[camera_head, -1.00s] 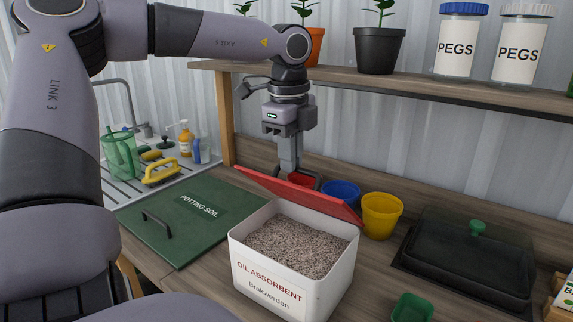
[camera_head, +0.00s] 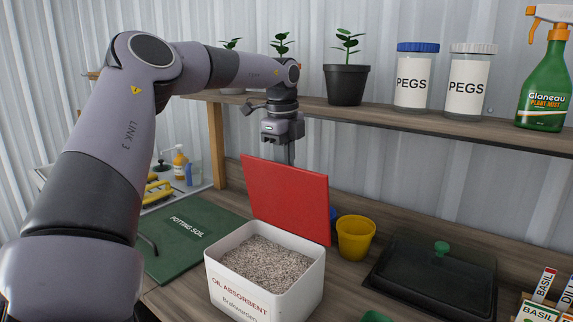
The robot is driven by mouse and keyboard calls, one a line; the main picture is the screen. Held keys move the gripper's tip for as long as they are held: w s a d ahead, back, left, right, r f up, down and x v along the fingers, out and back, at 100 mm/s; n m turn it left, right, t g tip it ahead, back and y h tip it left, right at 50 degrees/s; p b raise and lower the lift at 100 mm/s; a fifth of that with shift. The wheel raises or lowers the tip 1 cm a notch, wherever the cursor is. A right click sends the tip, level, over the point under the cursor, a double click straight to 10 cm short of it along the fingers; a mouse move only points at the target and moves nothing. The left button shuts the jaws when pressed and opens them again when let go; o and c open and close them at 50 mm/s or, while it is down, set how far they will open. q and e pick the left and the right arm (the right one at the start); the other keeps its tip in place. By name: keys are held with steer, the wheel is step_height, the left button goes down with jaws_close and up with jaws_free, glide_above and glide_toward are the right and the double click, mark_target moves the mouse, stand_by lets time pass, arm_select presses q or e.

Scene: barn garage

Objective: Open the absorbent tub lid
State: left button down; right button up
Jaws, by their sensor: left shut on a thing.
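The white absorbent tub (camera_head: 239,293), labelled "OIL ABSORBENT", stands on the wooden bench and is filled with grey-brown granules (camera_head: 266,264). Its red lid (camera_head: 287,198) is raised steeply, close to upright, along the tub's back edge, with its broad face toward me. My right gripper is out of view.
A yellow pot (camera_head: 355,238) stands right of the lid, with a blue pot (camera_head: 333,219) mostly hidden behind the lid. A black lidded tray (camera_head: 432,278) lies further right. The green potting soil lid (camera_head: 188,234) is at left. A shelf (camera_head: 400,116) with plants and jars runs above.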

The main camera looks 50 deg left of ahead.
arm_select(q)
steer(key=w+a+f, duration=0.2)
steer(key=w, duration=0.4)
steer(key=shift+f, duration=0.4)
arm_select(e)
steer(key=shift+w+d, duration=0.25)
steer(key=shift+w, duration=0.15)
arm_select(q)
steer(key=c, duration=1.2)
jaws_free()
steer(key=shift+o, duration=0.2)
steer(key=shift+w+a, duration=0.1)
steer(key=shift+w, duration=0.05)
steer(key=shift+r, duration=0.2)
